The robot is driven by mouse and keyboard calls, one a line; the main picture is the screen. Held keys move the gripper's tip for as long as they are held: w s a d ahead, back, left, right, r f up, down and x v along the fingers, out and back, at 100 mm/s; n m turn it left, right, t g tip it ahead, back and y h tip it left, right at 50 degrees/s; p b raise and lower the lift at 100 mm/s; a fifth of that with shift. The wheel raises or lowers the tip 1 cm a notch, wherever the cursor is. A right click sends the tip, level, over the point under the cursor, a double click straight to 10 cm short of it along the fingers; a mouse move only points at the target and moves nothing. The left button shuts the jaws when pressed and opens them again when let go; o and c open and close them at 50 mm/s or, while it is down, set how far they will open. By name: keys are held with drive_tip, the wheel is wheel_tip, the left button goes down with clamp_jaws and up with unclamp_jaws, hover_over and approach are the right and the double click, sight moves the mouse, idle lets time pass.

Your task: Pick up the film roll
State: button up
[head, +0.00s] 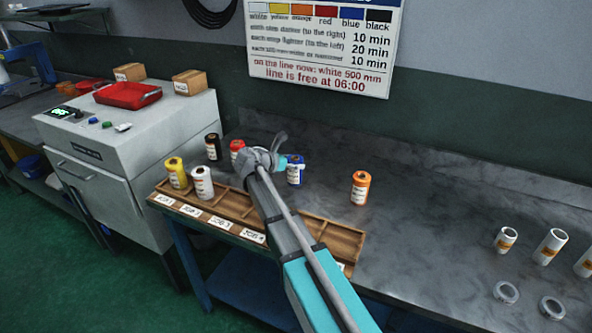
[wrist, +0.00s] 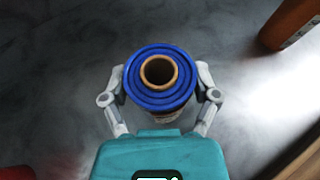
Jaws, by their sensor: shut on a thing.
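The blue film roll (head: 295,173) stands upright at the grey bench, behind the wooden tray. In the wrist view its blue end (wrist: 137,90) faces the camera, with a brown hollow core. My gripper (wrist: 160,98) is shut on the blue roll, one finger on each side. In the head view my arm partly hides the gripper and the roll's left side. I cannot tell whether the roll still touches the bench. An orange roll (head: 360,188) stands apart to the right, a red roll (head: 237,149) and a black roll (head: 213,147) to the left.
The divided wooden tray (head: 345,240) along the bench's front edge holds a yellow roll (head: 176,172) and a white roll (head: 202,182). A wall sign (head: 320,45) hangs behind.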

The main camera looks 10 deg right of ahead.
drive_tip(key=shift+r, duration=0.2)
wheel_tip(320, 180, up, 2)
drive_tip(key=p, duration=0.2)
drive_tip(key=shift+r+p, duration=0.1)
drive_tip(key=shift+p, duration=0.25)
drive_tip(key=s+a+r+p, duration=0.3)
drive_tip(key=s+r+p, duration=0.7)
drive_tip(key=s, duration=0.3)
drive_tip(key=shift+s+a+r, duration=0.2)
drive_tip(key=shift+a, duration=0.2)
drive_tip(key=shift+d, duration=0.15)
